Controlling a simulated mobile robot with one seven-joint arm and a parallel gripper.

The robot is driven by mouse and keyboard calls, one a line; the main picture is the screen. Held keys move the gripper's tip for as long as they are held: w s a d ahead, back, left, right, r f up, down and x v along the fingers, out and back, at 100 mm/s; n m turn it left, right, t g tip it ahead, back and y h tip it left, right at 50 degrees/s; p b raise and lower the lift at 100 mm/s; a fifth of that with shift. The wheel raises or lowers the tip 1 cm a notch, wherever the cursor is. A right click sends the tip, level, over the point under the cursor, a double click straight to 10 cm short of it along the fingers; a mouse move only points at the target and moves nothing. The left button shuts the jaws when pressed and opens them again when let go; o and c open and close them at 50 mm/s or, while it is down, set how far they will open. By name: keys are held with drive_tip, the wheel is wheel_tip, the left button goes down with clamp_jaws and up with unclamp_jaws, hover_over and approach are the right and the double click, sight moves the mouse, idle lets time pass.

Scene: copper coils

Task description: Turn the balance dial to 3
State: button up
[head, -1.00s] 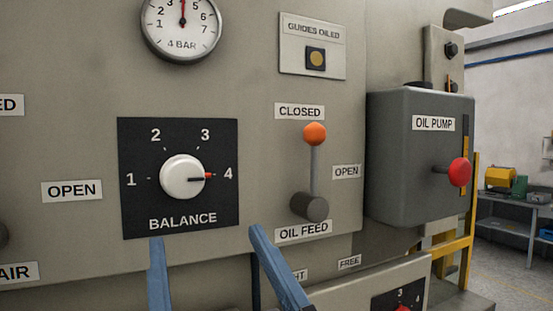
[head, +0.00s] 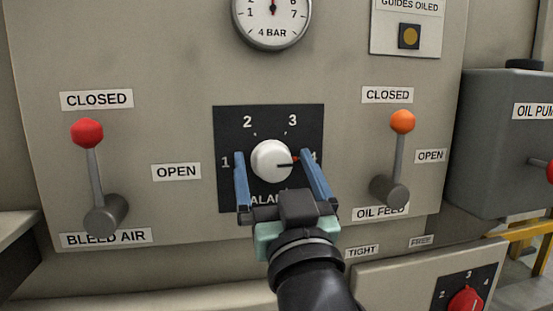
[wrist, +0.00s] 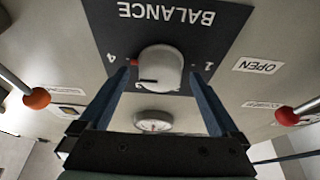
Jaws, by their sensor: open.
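The balance dial is a white round knob (head: 268,161) on a black plate (head: 228,116) marked 1 to 4. Its red-tipped pointer points right, at the 4, which a finger partly hides in the head view. The wrist view shows the knob (wrist: 160,66) upside down, with the red mark on the side of the 4. My gripper (head: 272,153) is open, with one blue finger to the left of the knob and one to the right. In the wrist view a gap shows between the knob and each finger of my gripper (wrist: 159,72). I cannot tell how near the tips are to the plate.
A red-knobbed bleed air lever (head: 88,133) stands left of the dial. An orange-knobbed oil feed lever (head: 402,122) stands to the right. A pressure gauge (head: 271,18) is above. The grey oil pump box (head: 490,145) juts out at the far right.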

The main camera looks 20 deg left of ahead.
drive_tip(key=shift+c, duration=0.3)
drive_tip(key=c, duration=1.3)
drive_tip(key=shift+f+b, duration=0.1)
drive_tip(key=shift+b, duration=0.25)
drive_tip(key=shift+n+b, duration=0.3)
drive_tip(key=shift+b, duration=0.05)
drive_tip(key=shift+d+f+n+g+y+b, duration=0.15)
drive_tip(key=shift+n+g+y+b, duration=0.3)
drive_tip(key=shift+n+b, duration=0.55)
drive_tip(key=n+g+y+b, duration=0.1)
drive_tip(key=n+b, duration=0.1)
drive_tip(key=b, duration=0.1)
drive_tip(key=n+b, duration=0.2)
drive_tip(key=b, duration=0.1)
drive_tip(key=shift+f+g+y, duration=0.1)
drive_tip(key=shift+g+y, duration=0.25)
drive_tip(key=n+g+y+b, duration=0.1)
drive_tip(key=n+g+b, duration=0.1)
drive_tip(key=n+b, duration=0.2)
drive_tip(key=shift+n, duration=0.6)
drive_tip(key=shift+r+n+g+b, duration=0.15)
drive_tip(key=shift+n+g+b, duration=0.3)
drive_tip(key=shift+n, duration=0.55)
drive_tip(key=shift+r+n+g+b, duration=0.2)
drive_tip(key=shift+n+g, duration=0.35)
drive_tip(key=shift+n, duration=0.75)
